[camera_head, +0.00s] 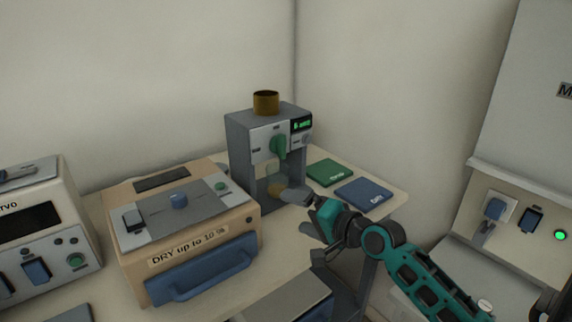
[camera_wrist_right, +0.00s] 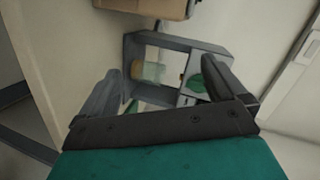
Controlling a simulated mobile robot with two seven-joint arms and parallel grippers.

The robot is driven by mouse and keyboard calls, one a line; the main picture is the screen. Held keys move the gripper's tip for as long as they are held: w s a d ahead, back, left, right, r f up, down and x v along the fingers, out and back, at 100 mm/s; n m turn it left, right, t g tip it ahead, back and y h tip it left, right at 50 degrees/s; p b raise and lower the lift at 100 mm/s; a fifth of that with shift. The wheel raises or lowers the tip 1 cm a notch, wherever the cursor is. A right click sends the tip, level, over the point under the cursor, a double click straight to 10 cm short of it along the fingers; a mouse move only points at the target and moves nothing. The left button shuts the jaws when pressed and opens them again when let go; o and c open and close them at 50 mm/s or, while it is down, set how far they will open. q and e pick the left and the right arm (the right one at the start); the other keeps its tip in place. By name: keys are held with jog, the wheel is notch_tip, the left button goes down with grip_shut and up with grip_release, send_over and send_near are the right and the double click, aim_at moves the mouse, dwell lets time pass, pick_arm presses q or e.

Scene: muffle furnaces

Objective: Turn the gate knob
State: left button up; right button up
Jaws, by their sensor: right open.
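The green knob (camera_head: 278,147) is on the front panel of a grey dispenser-like device (camera_head: 238,150) on the bench. I take it for the gate knob. A brown cup-shaped part (camera_head: 266,102) sits on top of the device, and a small vessel (camera_head: 274,186) stands in its lower opening. My right gripper (camera_head: 310,226) is open and empty, in front of and below the knob, apart from it. In the right wrist view the device shows turned on its side, with a green part (camera_wrist_right: 196,84) near one finger's inner side; the gripper (camera_wrist_right: 163,82) is spread wide. My left gripper is out of view.
A beige box with a blue handle (camera_head: 200,273) stands left of the device. Another instrument (camera_head: 45,245) is at the far left. A green pad (camera_head: 331,172) and a blue pad (camera_head: 362,193) lie right of the device. A panel with switches (camera_head: 510,215) is at the right.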

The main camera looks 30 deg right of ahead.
aim_at(284, 148)
jog(key=w+d+r+m+t+h, duration=0.25)
jog(key=w+d+r+m, duration=0.2)
jog(key=d+r, duration=0.3)
jog(key=shift+m+t+y, duration=0.35)
jog(key=shift+t, duration=0.1)
jog(key=w, duration=0.3)
jog(key=w+b, duration=0.1)
jog(key=w, duration=0.3)
jog(key=w+a, duration=0.1)
jog(key=w, duration=0.3)
jog(key=shift+w+a+f, duration=0.1)
jog(key=shift+w+f, duration=0.15)
jog(key=shift+f, duration=0.05)
jog(key=c, duration=1.1)
